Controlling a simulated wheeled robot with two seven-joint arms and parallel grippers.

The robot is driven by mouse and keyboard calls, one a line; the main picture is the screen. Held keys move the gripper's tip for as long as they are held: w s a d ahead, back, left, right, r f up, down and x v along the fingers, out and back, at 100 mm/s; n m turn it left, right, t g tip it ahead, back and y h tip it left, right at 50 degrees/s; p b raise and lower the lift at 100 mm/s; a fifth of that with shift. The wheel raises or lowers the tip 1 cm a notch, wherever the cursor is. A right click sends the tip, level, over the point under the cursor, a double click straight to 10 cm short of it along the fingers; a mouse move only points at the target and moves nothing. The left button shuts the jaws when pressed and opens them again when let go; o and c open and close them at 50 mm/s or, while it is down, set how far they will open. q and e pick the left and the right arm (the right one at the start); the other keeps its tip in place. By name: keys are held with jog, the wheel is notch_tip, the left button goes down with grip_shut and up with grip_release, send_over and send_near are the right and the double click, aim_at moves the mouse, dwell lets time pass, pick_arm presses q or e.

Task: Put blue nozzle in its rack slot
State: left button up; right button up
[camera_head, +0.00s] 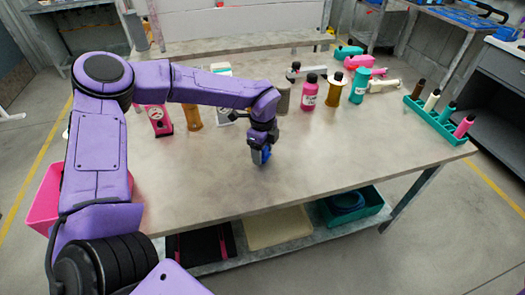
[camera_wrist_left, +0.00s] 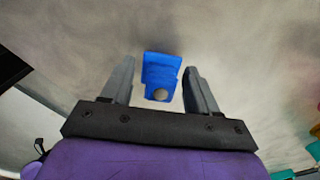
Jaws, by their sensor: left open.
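The blue nozzle (camera_wrist_left: 160,76) lies between the two grey fingers of my left gripper (camera_wrist_left: 158,68) in the left wrist view. A gap shows on each side of it, so the fingers are open around it and not closed on it. In the head view my left gripper (camera_head: 261,157) points down over the middle of the table, with the blue nozzle partly hidden at its tips. The teal rack (camera_head: 437,123) stands at the right end of the table, holding brown, white, teal and pink nozzles. My right gripper is out of view.
A pink bottle (camera_head: 309,94), an amber bottle (camera_head: 334,90) and a teal bottle (camera_head: 359,86) stand behind and right of the gripper. More containers stand behind my left arm. The tabletop (camera_head: 350,150) between gripper and rack is clear.

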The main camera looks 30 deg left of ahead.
pick_arm(q)
jog(key=shift+f, duration=0.65)
jog(key=shift+r, duration=0.1)
jog(key=c, duration=1)
jog(key=shift+o, duration=0.2)
